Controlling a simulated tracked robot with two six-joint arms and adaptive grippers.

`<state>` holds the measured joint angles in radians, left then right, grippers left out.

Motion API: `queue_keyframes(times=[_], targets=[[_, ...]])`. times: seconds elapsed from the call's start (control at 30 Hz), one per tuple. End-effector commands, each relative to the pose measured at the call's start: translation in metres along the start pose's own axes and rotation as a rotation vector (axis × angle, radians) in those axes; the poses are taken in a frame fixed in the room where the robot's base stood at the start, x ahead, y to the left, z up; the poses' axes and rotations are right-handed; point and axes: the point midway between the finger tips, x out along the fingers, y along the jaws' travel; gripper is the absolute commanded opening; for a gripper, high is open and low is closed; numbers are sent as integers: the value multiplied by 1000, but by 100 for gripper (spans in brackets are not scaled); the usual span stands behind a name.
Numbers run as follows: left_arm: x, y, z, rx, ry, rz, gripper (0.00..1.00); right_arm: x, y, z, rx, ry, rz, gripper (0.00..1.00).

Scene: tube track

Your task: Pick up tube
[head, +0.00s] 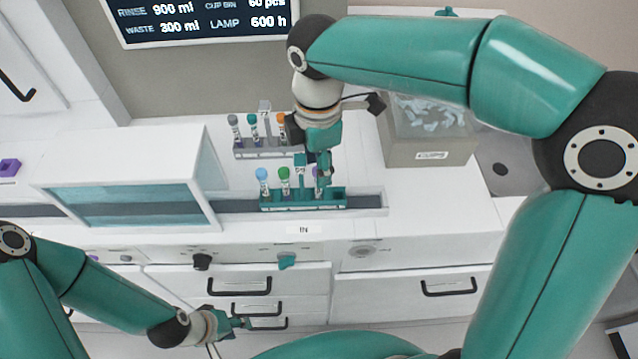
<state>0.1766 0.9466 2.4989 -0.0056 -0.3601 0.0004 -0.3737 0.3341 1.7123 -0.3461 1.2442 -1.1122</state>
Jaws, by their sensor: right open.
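A teal rack (335,201) stands in the track groove on the white bench. It holds upright tubes: one with a light blue cap (262,176), one with a green cap (284,174), and one with a purple cap (316,173) that my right gripper partly hides. My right gripper (314,172) points down over the right half of this rack, open, its fingers close to the purple-capped tube. Whether they touch it I cannot tell. My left gripper (240,323) is low in front of the drawers, away from the tubes; its fingers are too small to read.
A grey rack (245,153) behind holds tubes with grey, teal and orange caps. A white housing with a teal window (130,205) covers the track at left. A grey bin (430,150) with clear pieces stands back right. Bench right of the teal rack is clear.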

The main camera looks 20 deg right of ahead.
Motion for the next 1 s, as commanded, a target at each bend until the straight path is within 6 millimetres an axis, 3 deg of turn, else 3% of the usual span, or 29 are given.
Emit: queue_keyframes(times=[0.23, 0.57, 0.83, 1.0], targets=[[1, 0, 0, 0, 0, 0, 40, 36, -1, 0, 1, -1, -4, 45], [1, 0, 0, 0, 0, 0, 40, 43, -1, 0, 0, -1, -1, 45], [1, 0, 0, 0, 0, 0, 40, 43, -1, 0, -1, 0, -1, 0], [1, 0, 0, 0, 0, 0, 40, 43, 0, -1, -1, 0, -1, 0]])
